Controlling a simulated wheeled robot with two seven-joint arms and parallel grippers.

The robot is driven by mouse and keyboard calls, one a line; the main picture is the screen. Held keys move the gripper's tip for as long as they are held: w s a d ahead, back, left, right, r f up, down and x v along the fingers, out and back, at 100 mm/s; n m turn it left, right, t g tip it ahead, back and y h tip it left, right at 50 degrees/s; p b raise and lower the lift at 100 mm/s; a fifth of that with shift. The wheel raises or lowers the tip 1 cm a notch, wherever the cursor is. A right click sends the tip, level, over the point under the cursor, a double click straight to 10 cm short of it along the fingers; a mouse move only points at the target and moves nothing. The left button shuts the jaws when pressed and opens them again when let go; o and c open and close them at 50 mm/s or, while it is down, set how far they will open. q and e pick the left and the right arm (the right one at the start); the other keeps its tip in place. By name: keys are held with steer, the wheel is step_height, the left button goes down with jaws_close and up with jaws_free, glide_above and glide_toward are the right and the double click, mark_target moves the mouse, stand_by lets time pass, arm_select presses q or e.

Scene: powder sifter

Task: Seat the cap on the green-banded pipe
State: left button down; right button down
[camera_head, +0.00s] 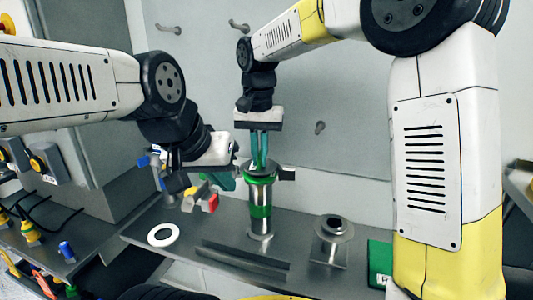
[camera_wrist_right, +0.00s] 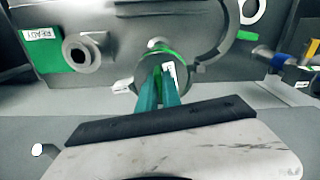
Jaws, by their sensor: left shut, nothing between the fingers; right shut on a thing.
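The green-banded pipe (camera_head: 260,212) stands upright on the grey bench, a metal cylinder with a green band around its middle and green near its top. The cap (camera_head: 261,168) is a metal piece at the pipe's top. My right gripper (camera_head: 259,160) points down and is shut on it; whether it is fully seated cannot be told. In the right wrist view the green fingers (camera_wrist_right: 158,88) meet over the cap, which they partly hide. My left gripper (camera_head: 228,182) is shut and empty, left of the pipe's upper part and apparently close to it.
A white ring (camera_head: 163,235) lies on the bench at left. A shorter metal fitting (camera_head: 334,228) stands right of the pipe. A green "READY" block (camera_head: 380,262) is farther right and shows in the right wrist view (camera_wrist_right: 42,48). Red and yellow parts (camera_head: 207,200) are near my left gripper.

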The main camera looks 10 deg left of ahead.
mark_target(259, 154)
steer(key=shift+f, duration=0.85)
steer(key=c, duration=1.5)
jaws_free()
steer(key=shift+o, duration=0.2)
step_height(259, 154, up, 7)
steer(key=shift+f, duration=0.1)
steer(key=shift+r, duration=0.5)
